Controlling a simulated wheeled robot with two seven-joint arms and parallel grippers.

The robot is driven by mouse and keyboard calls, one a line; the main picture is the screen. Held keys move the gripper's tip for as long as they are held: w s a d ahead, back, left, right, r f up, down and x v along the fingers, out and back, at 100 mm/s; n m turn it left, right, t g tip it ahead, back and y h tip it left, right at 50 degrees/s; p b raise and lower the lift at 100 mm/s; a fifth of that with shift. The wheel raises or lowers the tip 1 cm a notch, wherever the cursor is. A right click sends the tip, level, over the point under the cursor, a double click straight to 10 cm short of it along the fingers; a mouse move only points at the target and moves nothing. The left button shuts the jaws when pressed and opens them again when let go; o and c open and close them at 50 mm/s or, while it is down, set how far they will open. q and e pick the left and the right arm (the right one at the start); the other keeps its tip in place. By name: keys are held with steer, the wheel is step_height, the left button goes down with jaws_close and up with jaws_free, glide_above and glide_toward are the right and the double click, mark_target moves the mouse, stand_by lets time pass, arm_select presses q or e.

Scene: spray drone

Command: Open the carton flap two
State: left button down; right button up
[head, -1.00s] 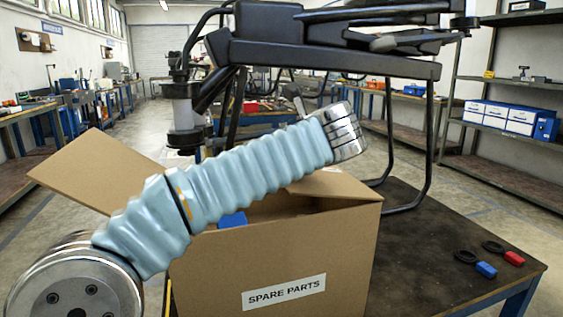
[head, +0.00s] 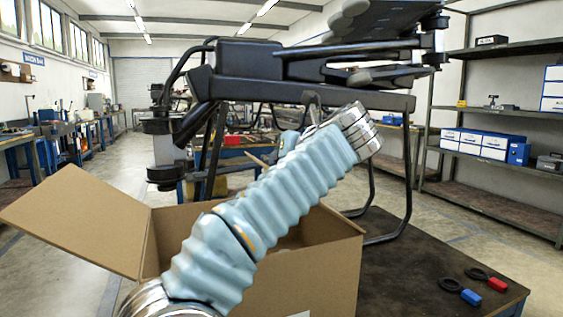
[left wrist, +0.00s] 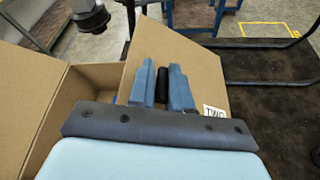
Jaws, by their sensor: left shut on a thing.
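The cardboard carton (head: 320,265) stands open on the dark table; in the left wrist view its inside wall (left wrist: 85,90) shows. One flap (head: 80,222) is folded outward at the left. Flap two (left wrist: 200,68), with a "TWO" label (left wrist: 214,113), stands raised in the left wrist view. My right gripper is in neither view.
A large black drone frame (head: 310,75) stands close behind the carton, its legs reaching the table (head: 420,262). Shelves (head: 490,195) stand farther right.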

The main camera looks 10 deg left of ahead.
arm_select(q)
steer(key=shift+d, duration=0.1)
steer(key=c, duration=1.1)
jaws_free()
steer(key=shift+c, duration=0.2)
steer(key=v, duration=1.3)
steer(key=shift+s+d+r, duration=0.1)
steer(key=shift+s+d, duration=0.15)
